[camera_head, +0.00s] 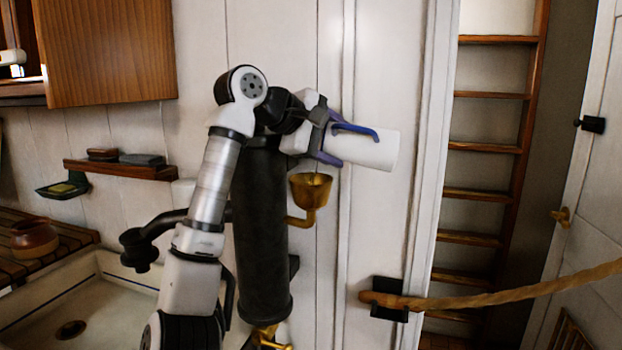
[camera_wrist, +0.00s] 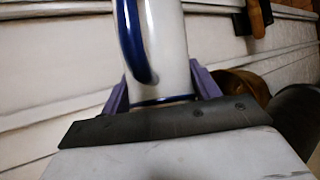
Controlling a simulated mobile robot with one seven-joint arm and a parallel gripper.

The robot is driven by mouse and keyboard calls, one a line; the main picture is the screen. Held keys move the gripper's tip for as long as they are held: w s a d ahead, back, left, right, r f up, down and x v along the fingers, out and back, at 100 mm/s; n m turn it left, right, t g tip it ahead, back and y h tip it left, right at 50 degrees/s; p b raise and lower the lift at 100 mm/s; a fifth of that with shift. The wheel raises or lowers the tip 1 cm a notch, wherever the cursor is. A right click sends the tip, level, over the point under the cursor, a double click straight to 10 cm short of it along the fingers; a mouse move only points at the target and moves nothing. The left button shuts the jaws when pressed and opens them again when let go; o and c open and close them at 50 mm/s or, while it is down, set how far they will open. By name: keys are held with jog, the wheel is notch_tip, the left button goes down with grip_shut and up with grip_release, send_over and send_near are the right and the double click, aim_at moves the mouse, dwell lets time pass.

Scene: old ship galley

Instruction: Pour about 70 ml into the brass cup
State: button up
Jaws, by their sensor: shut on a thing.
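A white enamel jug (camera_head: 370,149) with a blue handle (camera_head: 355,130) is held in my gripper (camera_head: 330,140), tipped over to nearly horizontal. In the wrist view the jug (camera_wrist: 172,45) stretches away from my gripper (camera_wrist: 163,88), whose purple fingers are shut on it near a blue-rimmed end. The brass cup (camera_head: 311,188) is upright below the left end of the jug, on a curved brass arm. It also shows at the right in the wrist view (camera_wrist: 243,84), partly hidden. I cannot see inside the cup or the jug, and no stream can be made out clearly.
A rope (camera_head: 500,292) hangs from a dark wall fitting (camera_head: 389,299) at lower right. A ladder (camera_head: 487,146) and door stand beyond. At left are a sink (camera_head: 105,305), a brown pot (camera_head: 34,239), a small shelf (camera_head: 120,169) and a cabinet (camera_head: 108,50). The panelled wall is close behind the jug.

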jog(key=shift+r, duration=0.15)
jog(key=shift+s+d+f+y, duration=0.1)
jog(key=shift+d+f+y, duration=0.1)
jog(key=shift+d+y, duration=0.25)
jog(key=shift+d+f+m+y, duration=0.35)
jog(key=shift+d+m+y, duration=0.3)
jog(key=shift+y, duration=0.6)
jog(key=shift+a+r, duration=0.15)
jog(key=shift+a, duration=0.05)
jog(key=shift+d+r+m+y, duration=0.2)
jog(key=shift+r+m+y, duration=0.1)
jog(key=shift+m+y, duration=0.1)
jog(key=shift+a, duration=0.1)
jog(key=shift+r, duration=0.1)
dwell(0.4)
